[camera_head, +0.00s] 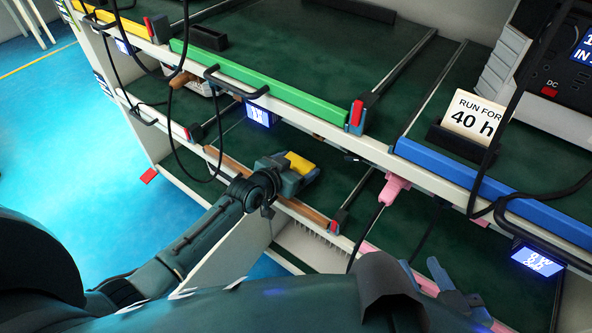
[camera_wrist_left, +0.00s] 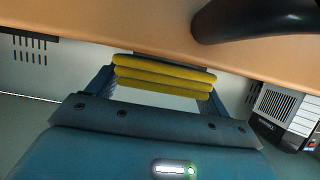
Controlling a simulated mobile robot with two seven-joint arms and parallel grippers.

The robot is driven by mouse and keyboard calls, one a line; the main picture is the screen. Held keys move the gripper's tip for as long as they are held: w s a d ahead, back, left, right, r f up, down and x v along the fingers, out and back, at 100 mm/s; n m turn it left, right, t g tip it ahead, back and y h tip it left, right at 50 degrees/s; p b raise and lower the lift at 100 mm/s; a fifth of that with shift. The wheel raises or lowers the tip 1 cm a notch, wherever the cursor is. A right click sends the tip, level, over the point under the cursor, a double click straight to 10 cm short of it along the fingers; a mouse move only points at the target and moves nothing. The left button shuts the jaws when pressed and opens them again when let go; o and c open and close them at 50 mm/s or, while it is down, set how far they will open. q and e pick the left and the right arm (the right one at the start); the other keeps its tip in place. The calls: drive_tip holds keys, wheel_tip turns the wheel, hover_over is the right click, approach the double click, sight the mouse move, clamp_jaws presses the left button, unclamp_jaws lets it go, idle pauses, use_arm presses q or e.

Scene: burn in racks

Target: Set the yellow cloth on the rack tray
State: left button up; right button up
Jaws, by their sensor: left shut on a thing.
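The yellow cloth (camera_head: 301,163) is a folded stack held in my left gripper (camera_head: 290,172), over the orange-edged rack tray (camera_head: 335,178) on the middle level. In the left wrist view the cloth (camera_wrist_left: 165,78) shows as several yellow layers between the fingers of my left gripper (camera_wrist_left: 162,90), just below an orange strip (camera_wrist_left: 130,25). I cannot tell whether the cloth touches the tray. My right gripper (camera_head: 423,268) is at the lower right with its fingers apart, nothing visible between them, near the pink-edged tray.
A green-edged tray (camera_head: 262,84) and a blue-edged tray (camera_head: 490,192) lie above. A "RUN FOR 40 h" card (camera_head: 472,116) stands in a black holder. Black cables hang in front of the rack. A black handle (camera_wrist_left: 240,20) shows close in the left wrist view.

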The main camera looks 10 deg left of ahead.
use_arm(q)
drive_tip(key=shift+f, duration=0.65)
drive_tip(key=shift+r, duration=0.1)
use_arm(e)
drive_tip(key=shift+w+a+f, duration=0.1)
drive_tip(key=shift+a+f, duration=0.05)
drive_tip(key=shift+f, duration=0.15)
use_arm(q)
drive_tip(key=shift+f, duration=0.2)
drive_tip(key=o, duration=0.9)
drive_tip(key=shift+r, duration=0.1)
